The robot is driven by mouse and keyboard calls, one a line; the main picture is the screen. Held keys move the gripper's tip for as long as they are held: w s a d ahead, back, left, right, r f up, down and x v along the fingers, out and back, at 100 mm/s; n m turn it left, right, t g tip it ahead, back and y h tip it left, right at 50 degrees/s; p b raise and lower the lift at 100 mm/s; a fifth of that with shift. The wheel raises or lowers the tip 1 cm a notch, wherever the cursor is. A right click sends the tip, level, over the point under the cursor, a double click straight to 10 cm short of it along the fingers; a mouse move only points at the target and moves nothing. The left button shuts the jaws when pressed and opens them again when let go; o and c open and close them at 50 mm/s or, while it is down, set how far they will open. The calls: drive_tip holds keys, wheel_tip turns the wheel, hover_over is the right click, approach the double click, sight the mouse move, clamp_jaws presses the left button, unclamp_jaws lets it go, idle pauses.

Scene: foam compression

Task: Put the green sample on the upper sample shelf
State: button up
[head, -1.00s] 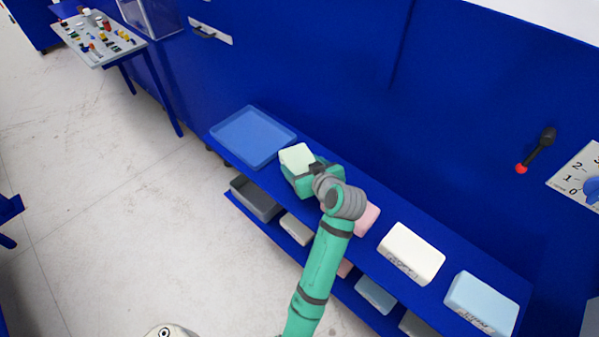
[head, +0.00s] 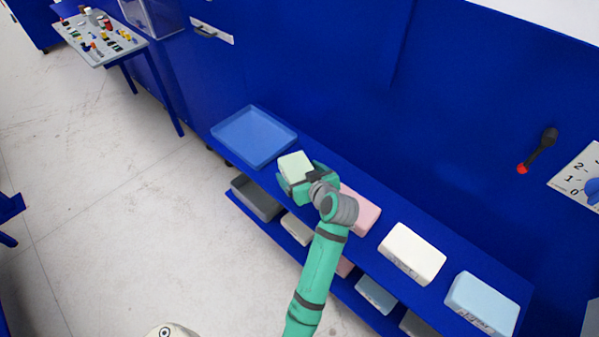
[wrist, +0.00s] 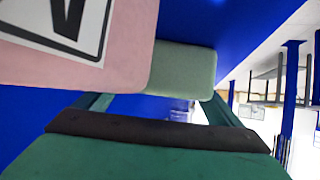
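The pale green sample (head: 294,166) is a block between the fingers of my gripper (head: 300,181), above the upper shelf (head: 326,149) just right of the blue tray. The fingers sit against its two sides. In the wrist view the green sample (wrist: 182,72) shows beyond my gripper (wrist: 155,105), its left part hidden behind a pink block. The right finger meets its lower right corner; the left finger's tip is hidden. Whether the sample touches the shelf surface cannot be told.
The pink block (head: 361,212) is close to the right of my gripper and large in the wrist view (wrist: 75,50). A white block (head: 412,253) and a light blue block (head: 482,303) stand farther right. The blue tray (head: 253,137) is left. A grey tray and several blocks lie below.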

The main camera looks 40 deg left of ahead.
drive_tip(key=v, duration=1.2)
drive_tip(key=shift+r, duration=0.1)
idle(0.4)
